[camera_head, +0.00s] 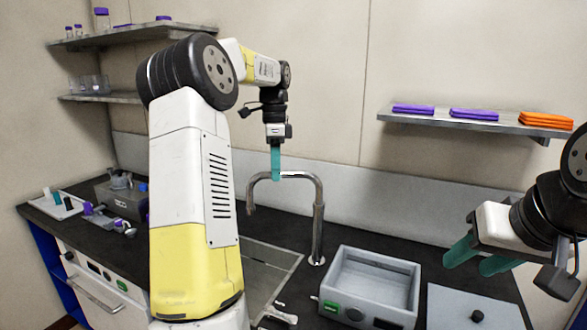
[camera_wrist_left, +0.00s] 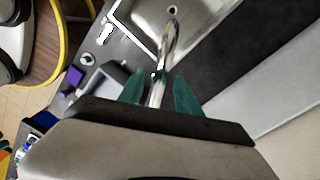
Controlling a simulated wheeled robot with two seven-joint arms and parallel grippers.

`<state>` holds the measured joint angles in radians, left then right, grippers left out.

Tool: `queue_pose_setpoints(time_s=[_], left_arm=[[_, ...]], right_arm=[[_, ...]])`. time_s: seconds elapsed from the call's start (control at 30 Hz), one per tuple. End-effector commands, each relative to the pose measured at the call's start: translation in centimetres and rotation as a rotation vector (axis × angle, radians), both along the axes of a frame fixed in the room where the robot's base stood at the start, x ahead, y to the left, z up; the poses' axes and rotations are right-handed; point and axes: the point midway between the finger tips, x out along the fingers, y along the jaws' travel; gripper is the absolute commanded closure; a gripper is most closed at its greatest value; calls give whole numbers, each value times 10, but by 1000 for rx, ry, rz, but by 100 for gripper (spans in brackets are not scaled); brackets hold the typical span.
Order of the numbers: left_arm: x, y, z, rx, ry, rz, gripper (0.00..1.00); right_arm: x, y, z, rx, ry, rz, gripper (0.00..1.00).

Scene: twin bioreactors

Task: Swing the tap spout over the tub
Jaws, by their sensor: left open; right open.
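The metal tap (camera_head: 318,222) rises from the dark counter, and its arched spout ends over the sink (camera_head: 283,262), left of the tub. The grey tub (camera_head: 369,285) stands on the counter to the right of the tap base and looks empty. My left gripper (camera_head: 275,163) points down at the top of the spout arch. In the left wrist view the spout (camera_wrist_left: 167,52) runs between the open teal fingers (camera_wrist_left: 160,82); I cannot tell whether they touch it. My right gripper (camera_head: 468,262) is open and empty, to the right of the tub.
A grey box with a black knob (camera_head: 477,315) sits right of the tub. A wall shelf (camera_head: 470,121) with purple and orange items hangs above. Left counter holds a grey device (camera_head: 122,197) and small items. My left arm hides part of the sink.

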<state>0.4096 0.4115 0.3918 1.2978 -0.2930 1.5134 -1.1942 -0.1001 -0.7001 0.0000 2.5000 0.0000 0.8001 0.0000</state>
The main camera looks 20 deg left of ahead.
Motion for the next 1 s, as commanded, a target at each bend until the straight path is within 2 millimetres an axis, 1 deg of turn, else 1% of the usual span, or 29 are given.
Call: queue_pose_setpoints(time_s=[0.17,0.2,0.37,0.4,1.0], left_arm=[[0,0,0,0,0,0,59],[0,0,0,0,0,0,67],[0,0,0,0,0,0,99],[0,0,0,0,0,0,100],[0,0,1,0,-1,0,100]], right_arm=[[0,0,0,0,0,0,56],[0,0,0,0,0,0,56],[0,0,0,0,0,0,56],[0,0,0,0,0,0,56],[0,0,0,0,0,0,56]])
